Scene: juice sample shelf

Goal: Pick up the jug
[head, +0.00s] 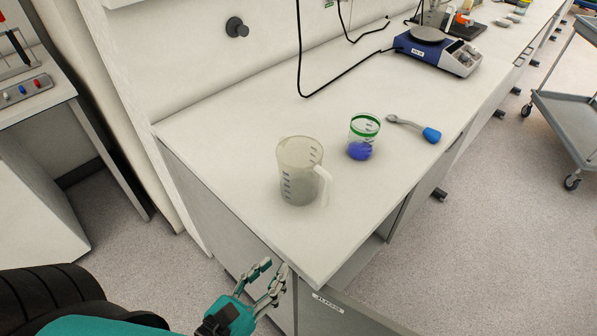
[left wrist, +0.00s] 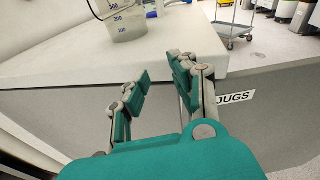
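The jug (head: 299,172) is a translucent beaker-like vessel with dark volume marks and a handle on its right side. It stands upright near the front corner of the white bench. Its lower part also shows at the top of the left wrist view (left wrist: 124,25). My left gripper (head: 274,269) is open and empty, in front of the bench edge and apart from the jug. Its two fingers also show spread in the left wrist view (left wrist: 160,70). My right gripper is not in either view.
A clear cup with a green rim (head: 364,128) and blue contents stands right of the jug. The white bench top (head: 225,130) is clear left of the jug.

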